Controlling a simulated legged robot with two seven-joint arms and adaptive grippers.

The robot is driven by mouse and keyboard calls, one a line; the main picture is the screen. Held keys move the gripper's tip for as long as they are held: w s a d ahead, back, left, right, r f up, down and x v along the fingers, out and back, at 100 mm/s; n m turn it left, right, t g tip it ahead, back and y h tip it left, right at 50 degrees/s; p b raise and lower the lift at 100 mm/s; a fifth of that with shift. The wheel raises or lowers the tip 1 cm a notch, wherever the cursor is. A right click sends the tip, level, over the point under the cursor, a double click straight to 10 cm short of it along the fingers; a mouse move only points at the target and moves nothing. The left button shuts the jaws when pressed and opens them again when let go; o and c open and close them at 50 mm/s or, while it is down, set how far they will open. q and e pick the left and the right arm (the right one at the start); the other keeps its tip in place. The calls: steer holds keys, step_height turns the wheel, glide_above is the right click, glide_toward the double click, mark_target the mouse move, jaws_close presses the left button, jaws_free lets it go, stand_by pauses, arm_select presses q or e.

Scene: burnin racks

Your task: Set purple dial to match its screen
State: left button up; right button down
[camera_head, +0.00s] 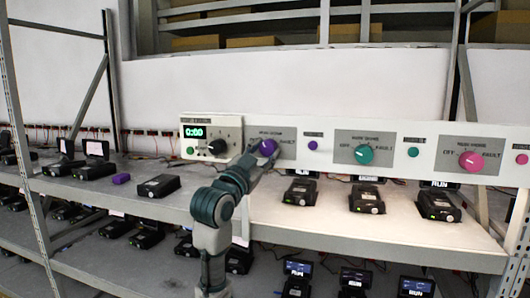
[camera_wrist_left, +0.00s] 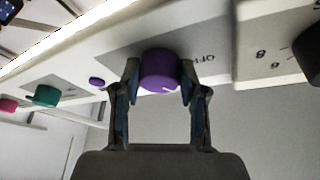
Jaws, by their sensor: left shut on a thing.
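The purple dial (camera_head: 268,147) sits on the grey plate of the long white panel. In the left wrist view the purple dial (camera_wrist_left: 160,70) is between the two fingers of my left gripper (camera_wrist_left: 160,85), which is shut on it. In the head view my left gripper (camera_head: 252,160) reaches up to the panel and partly covers the dial's plate. A small white mark shows on the dial's lower edge in the wrist view. The screen for the purple dial is not clearly visible; my arm covers the shelf below it. My right gripper is not in view.
A teal dial (camera_head: 364,154) and a pink dial (camera_head: 471,161) are further right on the panel (camera_head: 425,135). A green display (camera_head: 195,132) and black knob (camera_head: 216,147) are at left. Black devices with screens stand on the shelf (camera_head: 290,222) below.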

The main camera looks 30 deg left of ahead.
arm_select(q)
steer(key=shift+m+h, duration=0.4)
steer(key=shift+m, duration=0.4)
steer(key=o, duration=1.1)
steer(key=shift+o, duration=0.2)
steer(key=v, duration=1.2)
steer(key=shift+a, duration=0.2)
steer(key=shift+d, duration=0.1)
